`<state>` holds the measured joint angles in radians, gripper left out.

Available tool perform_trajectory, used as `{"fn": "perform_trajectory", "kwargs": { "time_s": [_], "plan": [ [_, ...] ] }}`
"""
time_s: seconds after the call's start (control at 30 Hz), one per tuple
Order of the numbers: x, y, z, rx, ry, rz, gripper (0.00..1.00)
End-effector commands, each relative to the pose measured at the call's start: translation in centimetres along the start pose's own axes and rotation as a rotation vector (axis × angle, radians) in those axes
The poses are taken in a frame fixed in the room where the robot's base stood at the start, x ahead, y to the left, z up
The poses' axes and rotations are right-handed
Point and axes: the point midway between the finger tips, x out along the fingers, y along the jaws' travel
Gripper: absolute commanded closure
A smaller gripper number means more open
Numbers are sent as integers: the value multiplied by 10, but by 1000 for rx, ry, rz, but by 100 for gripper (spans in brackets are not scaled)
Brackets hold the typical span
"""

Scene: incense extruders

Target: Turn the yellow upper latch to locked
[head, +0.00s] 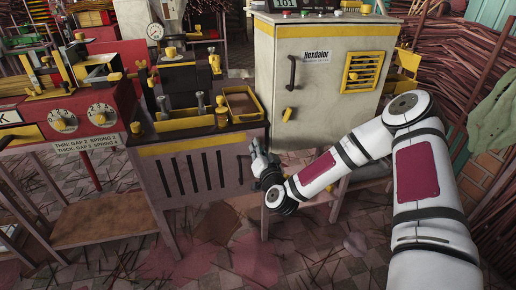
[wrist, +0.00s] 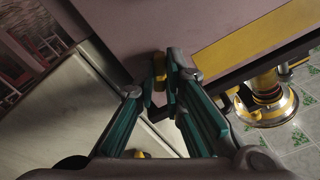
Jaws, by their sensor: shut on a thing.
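A small yellow latch (wrist: 159,66) shows between my fingertips in the wrist view, against the mauve panel. My gripper (wrist: 161,84) is shut on it, and the fingers cover part of it. Its exact turn angle cannot be told. In the head view my gripper (head: 257,150) is at the right front edge of the mauve slatted cabinet (head: 218,178), and the latch is hidden there. A second yellow piece (wrist: 141,154) shows partly, low between the fingers in the wrist view; I cannot tell what it is.
A cream cabinet (head: 325,105) with a dark handle and a yellow lever (head: 287,114) stands behind my gripper. A red machine (head: 85,115) with dials stands at the left. Bundled sticks (head: 465,85) line the right. The tiled floor in front has scattered sticks.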

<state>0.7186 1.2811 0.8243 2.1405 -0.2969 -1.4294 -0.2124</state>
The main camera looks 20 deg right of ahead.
Motion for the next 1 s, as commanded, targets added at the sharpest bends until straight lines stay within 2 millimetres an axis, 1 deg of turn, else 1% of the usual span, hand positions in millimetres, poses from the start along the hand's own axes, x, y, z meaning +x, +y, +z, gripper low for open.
{"fn": "perform_trajectory", "kwargs": {
  "time_s": [0.7,1.0],
  "plan": [
    [0,0,0,664,1,2,100],
    [0,0,0,881,0,3,100]
  ]
}}
